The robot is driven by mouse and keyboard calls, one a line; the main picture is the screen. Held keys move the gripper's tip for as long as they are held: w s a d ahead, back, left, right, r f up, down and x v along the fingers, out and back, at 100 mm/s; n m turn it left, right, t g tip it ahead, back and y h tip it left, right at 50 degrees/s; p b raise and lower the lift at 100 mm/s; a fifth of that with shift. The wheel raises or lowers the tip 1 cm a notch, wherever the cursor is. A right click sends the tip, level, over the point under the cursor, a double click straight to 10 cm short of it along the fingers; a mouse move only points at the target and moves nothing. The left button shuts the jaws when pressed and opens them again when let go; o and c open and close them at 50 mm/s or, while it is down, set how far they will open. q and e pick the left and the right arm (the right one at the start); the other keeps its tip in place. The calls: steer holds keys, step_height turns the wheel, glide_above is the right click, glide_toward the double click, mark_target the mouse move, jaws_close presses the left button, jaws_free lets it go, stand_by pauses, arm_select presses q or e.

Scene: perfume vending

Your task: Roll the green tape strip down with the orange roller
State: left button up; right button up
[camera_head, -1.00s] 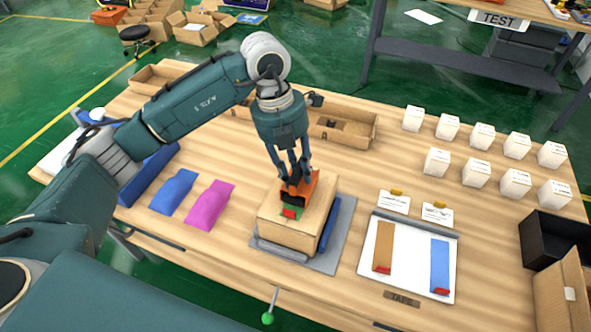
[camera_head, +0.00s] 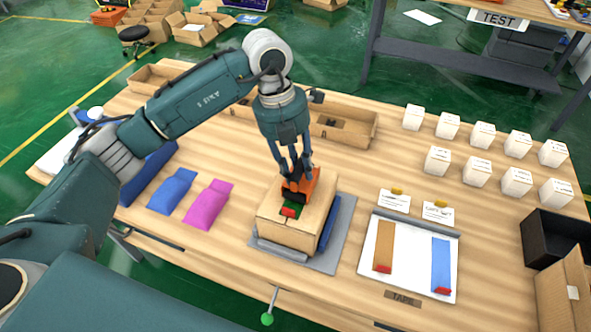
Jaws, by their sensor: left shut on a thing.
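My left gripper (camera_head: 297,172) is shut on the orange roller (camera_head: 303,187), over the top of a cardboard box. The green tape strip (camera_head: 294,208) lies on the box top, with a red end toward the front. The roller is right behind the visible part of the strip and hides the rest of it. Whether the roller presses on the tape cannot be told. The cardboard box (camera_head: 287,232) sits on a grey mat (camera_head: 342,229). My right gripper is not in view.
A white board (camera_head: 411,262) with a brown and a blue strip lies to the right. Several white boxes (camera_head: 477,172) stand at the back right. Blue and magenta pieces (camera_head: 207,205) lie left. An open carton (camera_head: 345,128) is behind, a black bin (camera_head: 549,240) far right.

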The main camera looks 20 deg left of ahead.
arm_select(q)
steer(key=shift+w, duration=0.65)
steer(key=shift+w+b, duration=0.35)
steer(key=shift+w, duration=0.65)
steer(key=shift+s, duration=0.15)
